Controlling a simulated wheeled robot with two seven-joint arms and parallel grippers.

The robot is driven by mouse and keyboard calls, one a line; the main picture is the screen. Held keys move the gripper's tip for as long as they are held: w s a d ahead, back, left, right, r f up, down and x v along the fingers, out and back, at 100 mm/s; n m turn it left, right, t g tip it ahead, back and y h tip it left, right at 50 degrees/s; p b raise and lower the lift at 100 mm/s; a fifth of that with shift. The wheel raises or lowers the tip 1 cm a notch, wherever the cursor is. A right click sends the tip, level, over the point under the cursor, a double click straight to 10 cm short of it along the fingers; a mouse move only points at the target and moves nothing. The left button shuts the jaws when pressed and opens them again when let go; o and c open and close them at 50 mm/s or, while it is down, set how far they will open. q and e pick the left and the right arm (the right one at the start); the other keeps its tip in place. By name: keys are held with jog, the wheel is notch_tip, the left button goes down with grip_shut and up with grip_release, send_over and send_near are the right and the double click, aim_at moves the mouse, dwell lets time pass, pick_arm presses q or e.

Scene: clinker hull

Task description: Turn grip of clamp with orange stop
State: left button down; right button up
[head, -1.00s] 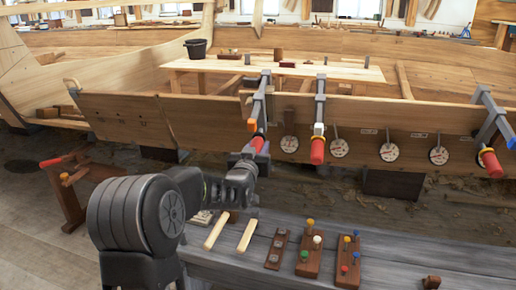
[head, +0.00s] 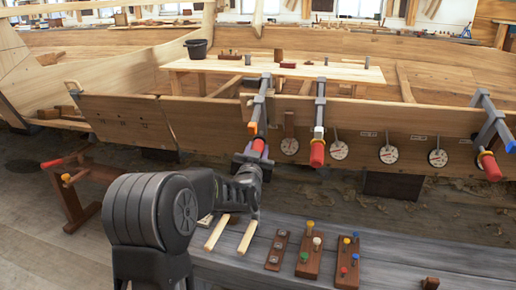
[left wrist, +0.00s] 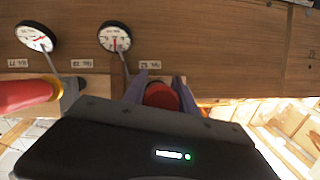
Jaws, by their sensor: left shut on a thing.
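The clamp with the orange stop (head: 252,127) hangs on the hull plank (head: 200,118), the leftmost of three clamps in the head view. Its red grip (head: 258,145) points down. My left gripper (head: 255,156) comes from below and is shut on this grip. In the left wrist view the red grip (left wrist: 161,96) sits between the two grey-purple fingers (left wrist: 160,91); its lower part is hidden by the gripper body. A dial (head: 289,146) is beside the clamp; it also shows in the left wrist view (left wrist: 115,37). My right gripper is not in view.
A clamp with a white stop (head: 318,131) hangs close to the right; its red grip (left wrist: 24,95) shows near my left gripper. A clamp with a blue stop (head: 511,145) is far right. Below stands a grey bench (head: 400,257) with wooden peg blocks (head: 310,256).

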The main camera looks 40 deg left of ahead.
pick_arm(q)
jog(key=shift+a+r+m+g+y+p, duration=0.15)
jog(key=shift+m+g+y+p, duration=0.15)
jog(key=shift+m+y+p, duration=0.7)
jog(key=shift+s+m+y+p, duration=0.15)
jog(key=shift+m+y+p, duration=0.55)
jog(key=shift+m+y, duration=0.1)
jog(key=shift+s+a+m+y+p, duration=0.1)
jog(key=shift+m+y+p, duration=0.45)
jog(key=shift+m, duration=0.25)
jog(key=shift+s+a+r+m+g+y, duration=0.1)
jog(key=shift+m+g+y, duration=0.05)
jog(key=shift+m+y, duration=0.3)
jog(key=shift+r+m+g+y, duration=0.15)
jog(key=shift+m+y, duration=0.15)
jog(key=shift+m, duration=0.25)
jog(key=shift+f, duration=0.1)
jog(key=c, duration=1)
grip_release()
jog(key=shift+o, duration=0.2)
